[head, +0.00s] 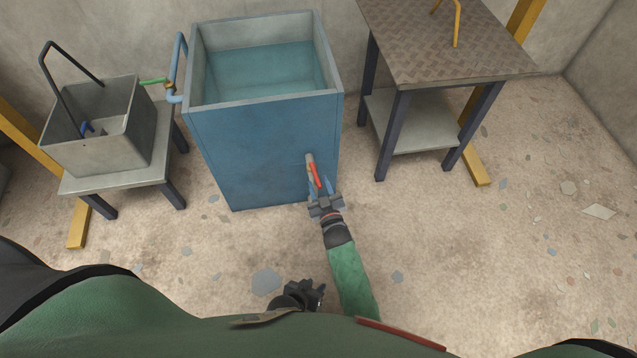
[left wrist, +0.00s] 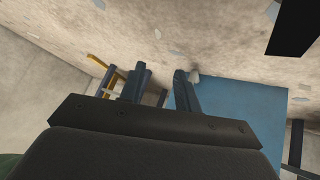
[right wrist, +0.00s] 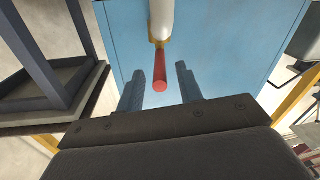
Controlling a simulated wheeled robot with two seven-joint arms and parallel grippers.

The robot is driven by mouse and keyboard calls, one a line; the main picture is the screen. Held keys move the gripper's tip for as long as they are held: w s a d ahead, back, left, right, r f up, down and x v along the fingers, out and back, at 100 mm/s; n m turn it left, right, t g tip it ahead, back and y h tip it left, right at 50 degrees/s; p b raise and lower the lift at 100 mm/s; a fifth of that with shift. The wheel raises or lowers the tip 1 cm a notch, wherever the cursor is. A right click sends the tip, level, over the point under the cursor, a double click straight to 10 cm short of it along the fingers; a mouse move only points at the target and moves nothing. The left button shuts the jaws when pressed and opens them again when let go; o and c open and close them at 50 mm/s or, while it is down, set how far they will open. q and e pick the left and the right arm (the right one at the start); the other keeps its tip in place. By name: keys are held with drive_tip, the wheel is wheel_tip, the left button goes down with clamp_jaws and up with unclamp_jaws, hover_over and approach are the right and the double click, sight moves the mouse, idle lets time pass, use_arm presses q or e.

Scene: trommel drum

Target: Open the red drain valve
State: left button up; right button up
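The red drain valve handle (head: 314,175) is on a short grey pipe (head: 310,159) low on the front of the blue water tank (head: 255,155). My right gripper (head: 322,188) is open at the handle. In the right wrist view the red handle (right wrist: 160,74) points toward the camera, ahead of and between the two spread fingers (right wrist: 160,85), with no clear contact. The pipe (right wrist: 161,20) shows pale above it. My left gripper (head: 318,288) is low near my body, away from the tank. In the left wrist view its fingers (left wrist: 157,82) are apart and empty.
A metal-topped table (head: 440,50) stands to the right of the tank. The floor in front is clear.

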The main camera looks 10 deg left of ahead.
drive_tip(key=v, duration=0.6)
drive_tip(key=shift+s, duration=0.25)
drive_tip(key=shift+d, duration=0.15)
